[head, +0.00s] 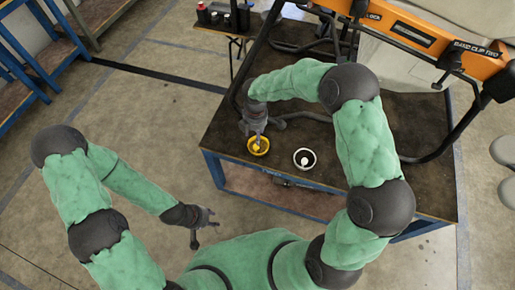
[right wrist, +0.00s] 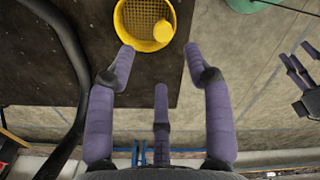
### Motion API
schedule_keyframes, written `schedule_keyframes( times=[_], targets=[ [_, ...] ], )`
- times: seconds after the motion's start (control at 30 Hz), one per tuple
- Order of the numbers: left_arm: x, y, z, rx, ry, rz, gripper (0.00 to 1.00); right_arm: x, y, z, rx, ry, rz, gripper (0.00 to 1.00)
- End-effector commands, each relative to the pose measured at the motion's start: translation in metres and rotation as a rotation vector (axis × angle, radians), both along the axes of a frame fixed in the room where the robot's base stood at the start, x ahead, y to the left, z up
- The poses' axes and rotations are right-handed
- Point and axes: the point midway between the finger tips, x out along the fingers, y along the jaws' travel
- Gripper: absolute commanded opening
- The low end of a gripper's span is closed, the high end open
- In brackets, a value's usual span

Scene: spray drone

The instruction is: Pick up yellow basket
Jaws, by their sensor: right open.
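The yellow basket (head: 260,153) is a small round container on the dark tabletop, near the table's front left edge. In the right wrist view the basket (right wrist: 130,38) has a mesh bottom and a yellow rounded object inside, and the top of the frame cuts it off. My right gripper (head: 256,133) is right at the basket in the head view, partly covering it. In the right wrist view my right gripper (right wrist: 158,50) is open, its fingertips apart near the basket's near rim, with nothing held. My left gripper (head: 205,222) hangs empty in front of the table, fingers spread.
A white-rimmed cup (head: 304,165) with a dark inside stands right of the basket. An orange frame with dark tubes (head: 425,40) stands over the table's back and right side. Bottles (head: 203,14) are on a back bench. Blue shelves (head: 30,60) are far left.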

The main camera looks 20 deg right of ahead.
Motion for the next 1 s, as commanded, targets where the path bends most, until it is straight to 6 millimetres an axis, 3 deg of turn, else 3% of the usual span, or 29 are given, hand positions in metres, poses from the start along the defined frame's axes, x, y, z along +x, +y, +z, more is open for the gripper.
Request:
schedule_keyframes(
  times=[0.1,0.37,0.63,0.93,1.0],
  targets=[
    [0.0,0.0,-0.009,0.0,0.0,0.0,0.4,0.0,0.0,-0.021,0.0,0.001,0.0,0.52],
    [0.0,0.0,-0.016,0.0,0.0,0.0,0.4,-0.002,-0.002,-0.037,0.0,0.001,0.0,0.52],
    [0.0,0.0,-0.036,0.0,0.0,0.001,0.4,-0.005,-0.004,-0.074,0.001,0.002,0.0,0.52],
    [0.0,0.0,-0.037,0.0,-0.001,0.0,0.4,-0.005,-0.004,-0.078,0.001,0.0,0.0,0.52],
    [0.0,0.0,-0.037,0.0,-0.001,0.0,0.4,-0.005,-0.004,-0.078,0.001,0.0,0.0,0.35]
  ],
)
